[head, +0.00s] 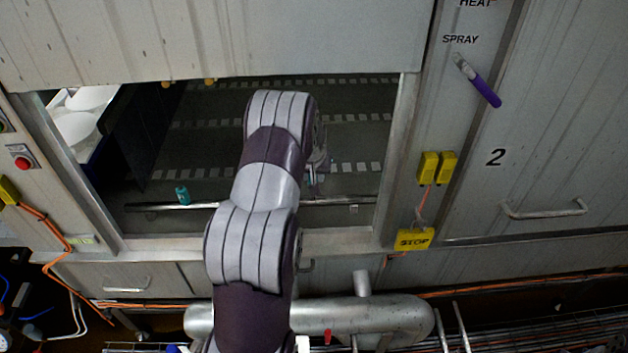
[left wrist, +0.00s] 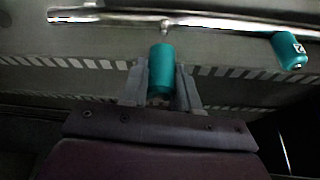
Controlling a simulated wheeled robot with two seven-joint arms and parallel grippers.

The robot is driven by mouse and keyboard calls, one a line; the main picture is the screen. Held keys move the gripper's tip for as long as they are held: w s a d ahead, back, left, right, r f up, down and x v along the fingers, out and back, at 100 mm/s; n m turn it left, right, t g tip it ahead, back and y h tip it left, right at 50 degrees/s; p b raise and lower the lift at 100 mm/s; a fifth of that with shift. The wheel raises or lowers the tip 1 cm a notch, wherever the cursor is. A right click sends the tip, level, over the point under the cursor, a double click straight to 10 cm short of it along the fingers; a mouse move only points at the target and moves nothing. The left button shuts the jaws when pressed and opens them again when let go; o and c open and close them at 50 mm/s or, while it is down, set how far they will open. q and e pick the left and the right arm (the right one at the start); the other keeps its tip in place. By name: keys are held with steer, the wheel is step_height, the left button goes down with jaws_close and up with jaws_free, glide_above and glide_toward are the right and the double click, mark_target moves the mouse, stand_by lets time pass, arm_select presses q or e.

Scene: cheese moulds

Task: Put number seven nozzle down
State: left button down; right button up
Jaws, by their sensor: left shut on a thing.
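My left arm reaches through the opening in the metal cabinet. In the head view the arm hides most of my left gripper (head: 318,166). In the left wrist view my left gripper (left wrist: 160,85) is shut on a teal cylindrical nozzle (left wrist: 160,68). The nozzle's far end is close below a short stub on the metal spray pipe (left wrist: 110,17); whether they touch I cannot tell. No number is readable on it. A second teal nozzle (left wrist: 290,50) with a white mark sits on the pipe at right; a teal nozzle (head: 182,195) also shows in the head view. My right gripper is out of view.
The opening's metal frame (head: 400,150) surrounds my arm. A dark bin (head: 103,150) with white moulds (head: 80,125) stands at the left inside. A slotted floor lies beyond the pipe. A purple-handled lever (head: 480,85) and yellow STOP box (head: 414,239) are at right.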

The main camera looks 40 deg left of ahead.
arm_select(q)
steer(key=shift+w+a+f, duration=0.45)
steer(key=shift+w+f, duration=0.05)
steer(key=shift+w, duration=0.1)
step_height(320, 180, down, 4)
steer(key=shift+r+p, duration=0.25)
steer(key=shift+p, duration=0.25)
steer(key=shift+f, duration=0.25)
steer(key=shift+f+b, duration=0.25)
steer(key=shift+b, duration=0.1)
steer(key=shift+f, duration=0.35)
steer(key=c, duration=0.8)
jaws_free()
steer(key=shift+r, duration=0.1)
